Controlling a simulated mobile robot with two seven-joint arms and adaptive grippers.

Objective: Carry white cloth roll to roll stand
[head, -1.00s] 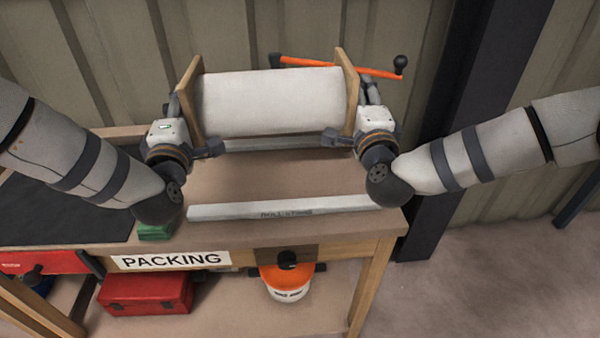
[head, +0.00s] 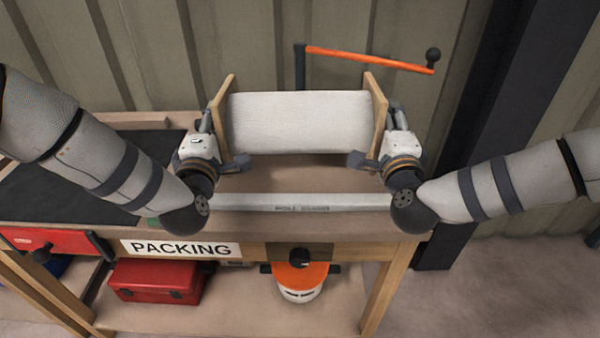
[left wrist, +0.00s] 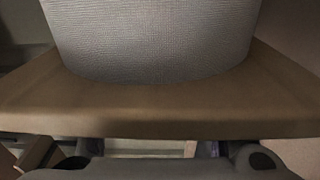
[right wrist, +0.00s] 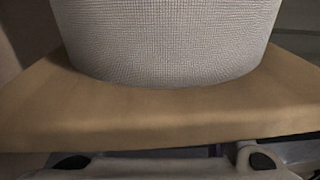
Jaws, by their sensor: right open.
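The white cloth roll (head: 300,121) lies level between two wooden end boards, left (head: 222,112) and right (head: 377,110), above the bench. It also fills the top of the left wrist view (left wrist: 150,40) and right wrist view (right wrist: 165,40). My left gripper (head: 220,146) is at the left board and my right gripper (head: 380,145) at the right board. Both have fingers spread wide, with dark finger parts reaching under the roll's ends. Their contact with the boards is not clear.
An orange crank handle (head: 370,58) stands behind the roll at right. The bench has a dark mat (head: 70,190) at left and a PACKING sign (head: 182,248). A dark column (head: 490,130) stands right.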

